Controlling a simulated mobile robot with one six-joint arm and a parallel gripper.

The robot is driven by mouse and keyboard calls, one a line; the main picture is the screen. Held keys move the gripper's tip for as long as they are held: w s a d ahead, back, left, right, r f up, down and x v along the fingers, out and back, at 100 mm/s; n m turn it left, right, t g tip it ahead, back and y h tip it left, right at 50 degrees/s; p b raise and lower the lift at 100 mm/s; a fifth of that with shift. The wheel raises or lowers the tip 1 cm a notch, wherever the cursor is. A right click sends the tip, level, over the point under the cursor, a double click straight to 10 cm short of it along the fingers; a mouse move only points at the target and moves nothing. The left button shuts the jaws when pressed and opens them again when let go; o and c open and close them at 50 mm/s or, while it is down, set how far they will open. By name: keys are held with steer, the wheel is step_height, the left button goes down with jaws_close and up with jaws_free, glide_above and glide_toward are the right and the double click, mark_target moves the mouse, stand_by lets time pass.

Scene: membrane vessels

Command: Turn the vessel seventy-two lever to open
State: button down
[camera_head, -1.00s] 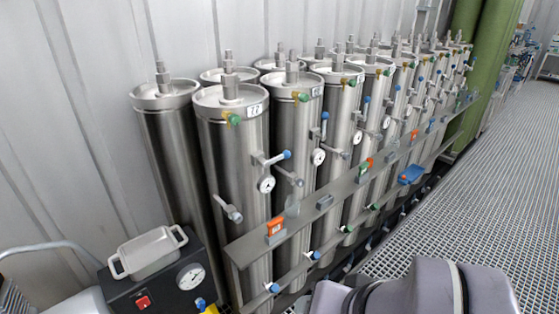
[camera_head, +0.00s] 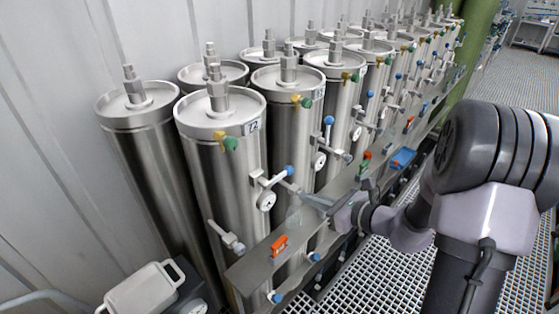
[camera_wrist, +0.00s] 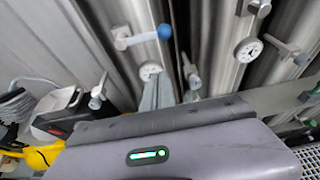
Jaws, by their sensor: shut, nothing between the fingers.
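The vessel labelled 72 (camera_head: 215,165) is the front steel cylinder in the head view. Its lever (camera_head: 272,180) has a blue knob and points right and slightly up from a small valve, above a round gauge (camera_head: 266,200). The lever also shows in the wrist view (camera_wrist: 140,39), lying roughly sideways with the knob at its right end. My gripper (camera_head: 304,196) is shut and empty. It is a little right of and below the lever knob, apart from it in the picture. In the wrist view the fingers (camera_wrist: 158,92) point up below the knob.
A grey rail (camera_head: 255,268) with an orange clip (camera_head: 279,245) runs along the front of the vessels, below my gripper. Other vessels with similar levers stand close by on the right. A lower white-capped valve (camera_head: 228,240) sticks out at left. Metal grating floor lies at right.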

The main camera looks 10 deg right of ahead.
mark_target(279, 177)
steer(key=b+x, duration=0.2)
steer(key=x, duration=0.7)
steer(key=shift+a+r, duration=0.1)
steer(key=shift+r, duration=0.85)
steer(key=shift+a+r, duration=0.15)
steer(key=shift+r, duration=0.8)
steer(key=shift+d, duration=0.15)
steer(key=shift+b, duration=0.3)
